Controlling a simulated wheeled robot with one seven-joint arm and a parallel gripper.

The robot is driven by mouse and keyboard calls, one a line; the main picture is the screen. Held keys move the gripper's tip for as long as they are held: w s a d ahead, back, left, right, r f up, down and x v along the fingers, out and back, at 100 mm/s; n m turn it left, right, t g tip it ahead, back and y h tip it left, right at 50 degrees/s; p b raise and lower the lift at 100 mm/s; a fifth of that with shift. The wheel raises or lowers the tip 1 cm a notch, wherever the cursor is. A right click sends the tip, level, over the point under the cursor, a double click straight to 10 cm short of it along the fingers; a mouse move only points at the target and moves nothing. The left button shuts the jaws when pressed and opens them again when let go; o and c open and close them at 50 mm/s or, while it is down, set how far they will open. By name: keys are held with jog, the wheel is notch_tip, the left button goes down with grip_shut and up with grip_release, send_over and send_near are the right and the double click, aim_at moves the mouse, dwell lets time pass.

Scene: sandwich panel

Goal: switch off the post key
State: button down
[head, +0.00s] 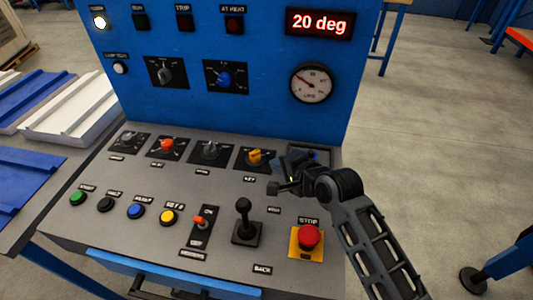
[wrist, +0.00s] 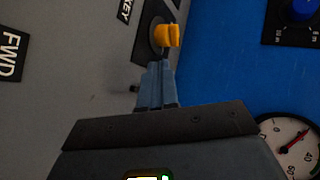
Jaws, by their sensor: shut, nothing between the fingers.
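The yellow key knob (head: 255,157) sits on a black plate in the right part of the sloping grey desk, and a label below it seems to read KEY. In the wrist view the yellow knob (wrist: 165,36) stands out from its round dark base, beside the KEY label (wrist: 125,12). My gripper (head: 279,163) is just right of the knob, low over the desk. In the wrist view my shut, empty fingers (wrist: 155,68) point at the knob's near side. I cannot tell whether they touch it. The knob's exact setting is too small to read.
Other knobs (head: 166,146) line the desk to the left. A black joystick (head: 243,218) and red stop button (head: 309,236) stand in front. A dark-framed fixture (head: 318,154) is partly hidden behind my gripper. The blue upright panel (head: 270,85) rises behind, with a gauge (head: 311,83).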

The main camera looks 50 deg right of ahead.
aim_at(255, 155)
jog(key=w, duration=0.3)
jog(key=w+d+f, duration=0.1)
jog(key=w, duration=0.1)
jog(key=shift+w+p, duration=0.25)
jog(key=shift+p, duration=0.1)
